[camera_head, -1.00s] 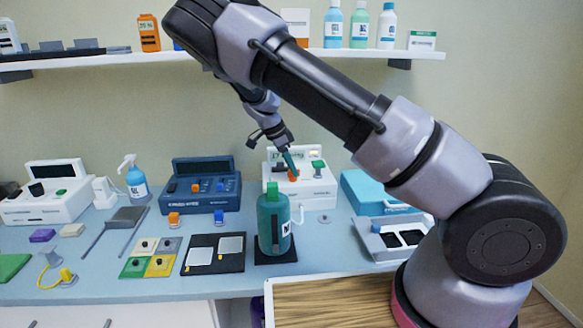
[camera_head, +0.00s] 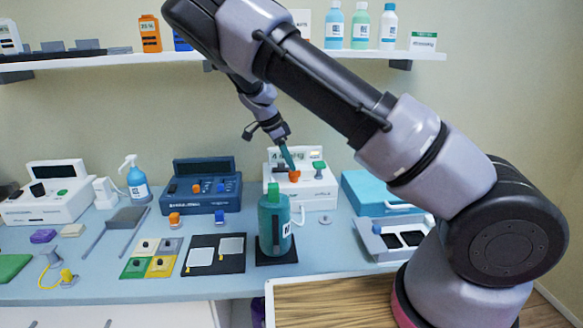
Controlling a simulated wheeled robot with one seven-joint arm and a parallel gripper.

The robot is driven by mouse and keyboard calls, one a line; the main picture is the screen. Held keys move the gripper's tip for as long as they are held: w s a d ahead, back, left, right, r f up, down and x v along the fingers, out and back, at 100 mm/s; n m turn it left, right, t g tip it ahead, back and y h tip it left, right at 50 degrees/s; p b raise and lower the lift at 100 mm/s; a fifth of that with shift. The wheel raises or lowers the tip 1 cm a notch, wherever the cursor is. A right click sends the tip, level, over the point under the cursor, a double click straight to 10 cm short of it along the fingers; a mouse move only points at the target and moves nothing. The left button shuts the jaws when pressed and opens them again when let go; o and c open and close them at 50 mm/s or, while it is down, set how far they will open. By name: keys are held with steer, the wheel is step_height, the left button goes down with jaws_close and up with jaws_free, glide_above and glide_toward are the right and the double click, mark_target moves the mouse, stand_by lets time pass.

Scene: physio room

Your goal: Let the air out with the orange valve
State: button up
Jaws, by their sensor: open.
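The orange valve (camera_head: 295,176) is a small knob on the front of a white machine (camera_head: 318,188) at the back of the counter. The machine has a small display with green characters and a green button (camera_head: 318,165). My gripper (camera_head: 290,160) is at the front of this machine. Its teal fingertips point down at the valve, just above or touching it; I cannot tell which. The fingers overlap in this view, so the gap between them is hidden. I see nothing held in them.
A teal bottle (camera_head: 273,228) with a green cap stands on a dark pad in front of the machine. A dark blue machine (camera_head: 205,188) stands to the left. A light blue case (camera_head: 372,195) is to the right. A shelf (camera_head: 150,59) with bottles runs above.

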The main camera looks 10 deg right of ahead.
steer(key=v, duration=0.8)
steer(key=shift+s, duration=0.1)
